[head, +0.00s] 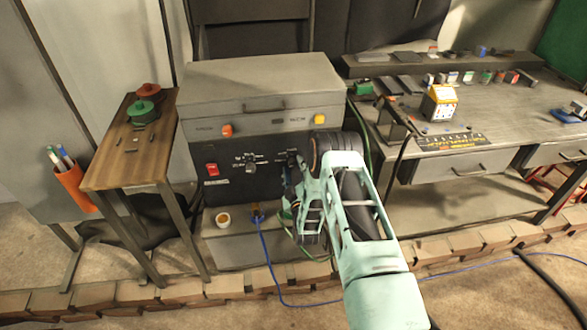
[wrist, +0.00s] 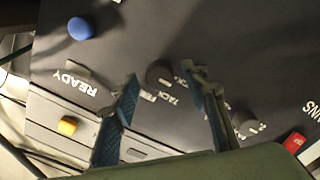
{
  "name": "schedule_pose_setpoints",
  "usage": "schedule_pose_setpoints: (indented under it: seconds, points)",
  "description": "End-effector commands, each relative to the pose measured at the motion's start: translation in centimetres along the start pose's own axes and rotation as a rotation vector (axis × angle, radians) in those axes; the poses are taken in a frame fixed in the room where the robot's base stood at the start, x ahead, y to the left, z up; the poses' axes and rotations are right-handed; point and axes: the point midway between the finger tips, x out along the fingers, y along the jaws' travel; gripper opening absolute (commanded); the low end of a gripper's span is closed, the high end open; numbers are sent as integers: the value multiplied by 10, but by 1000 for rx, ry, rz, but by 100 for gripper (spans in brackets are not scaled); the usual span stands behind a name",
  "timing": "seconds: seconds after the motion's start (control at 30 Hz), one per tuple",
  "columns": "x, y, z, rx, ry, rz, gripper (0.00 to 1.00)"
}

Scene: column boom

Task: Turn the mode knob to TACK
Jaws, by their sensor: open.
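My gripper (head: 288,170) is at the right part of the dark front panel of the grey machine (head: 262,88). In the wrist view my gripper (wrist: 161,82) is open, with one finger at each side. A dark round knob (wrist: 159,73) shows between the fingertips, with clear gaps on both sides. White lettering beside it includes TACK (wrist: 169,94); its pointer direction is too dim to tell. In the head view my gripper hides this knob. A second dark knob (wrist: 245,122) shows right of the right finger; a knob also shows in the head view (head: 251,162).
A wooden side table (head: 108,172) stands left and a workbench (head: 465,165) right. Cables hang below the panel.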

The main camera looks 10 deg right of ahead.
Motion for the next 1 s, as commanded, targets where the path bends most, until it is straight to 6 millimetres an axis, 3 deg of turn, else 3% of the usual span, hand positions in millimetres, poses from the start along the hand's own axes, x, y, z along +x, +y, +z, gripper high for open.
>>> schedule_pose_setpoints:
  seconds: [0.17,0.53,1.0]
  points:
    - [0,0,0,0,0,0,42]
    - [0,0,0,1,0,0,1]
    - [0,-2,2,120,-2,-3,0]
